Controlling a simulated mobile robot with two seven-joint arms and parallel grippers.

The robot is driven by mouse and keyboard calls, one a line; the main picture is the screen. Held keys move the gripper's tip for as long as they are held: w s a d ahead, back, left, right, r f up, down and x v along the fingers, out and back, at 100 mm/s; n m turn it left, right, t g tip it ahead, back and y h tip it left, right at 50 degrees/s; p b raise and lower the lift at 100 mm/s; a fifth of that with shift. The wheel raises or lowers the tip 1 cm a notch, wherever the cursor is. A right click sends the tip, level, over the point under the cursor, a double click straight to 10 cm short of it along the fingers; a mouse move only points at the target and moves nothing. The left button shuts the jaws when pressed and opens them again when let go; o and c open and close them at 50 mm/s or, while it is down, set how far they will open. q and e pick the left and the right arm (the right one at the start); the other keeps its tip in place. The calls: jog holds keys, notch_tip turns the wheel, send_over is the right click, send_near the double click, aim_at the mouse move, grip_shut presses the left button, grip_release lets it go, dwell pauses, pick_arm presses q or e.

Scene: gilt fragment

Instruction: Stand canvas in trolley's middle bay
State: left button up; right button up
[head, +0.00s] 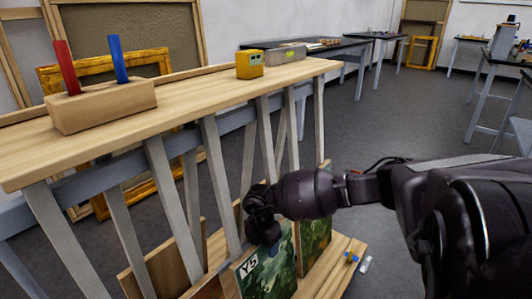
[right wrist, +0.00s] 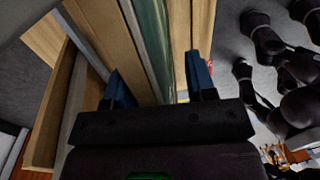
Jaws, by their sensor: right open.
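A green painted canvas (head: 265,272) with a white Y5 label stands at the lower front of the trolley (head: 180,95), among its slanted grey posts. A second green painting (head: 313,238) stands just to its right. My right gripper (head: 263,228) is at the top of the Y5 canvas. In the right wrist view its two blue fingers (right wrist: 160,85) are apart, with a green strip (right wrist: 155,40) and wooden edges running between them. I cannot tell whether the fingers touch the canvas. My left gripper is not in view.
A wood block (head: 103,105) with red and blue posts and a yellow box (head: 249,64) stand on the trolley top. Brown panels (head: 160,272) lean in the bays to the left. Small blue items (head: 351,257) lie on the lower shelf. Grey floor is free to the right.

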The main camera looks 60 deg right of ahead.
jog(key=r+p, duration=0.1)
jog(key=r, duration=0.2)
jog(key=w+r+p, duration=0.1)
jog(key=r, duration=0.2)
jog(key=r+p, duration=0.1)
jog(key=r, duration=0.3)
jog(key=shift+w+d, duration=0.1)
jog(key=shift+w, duration=0.1)
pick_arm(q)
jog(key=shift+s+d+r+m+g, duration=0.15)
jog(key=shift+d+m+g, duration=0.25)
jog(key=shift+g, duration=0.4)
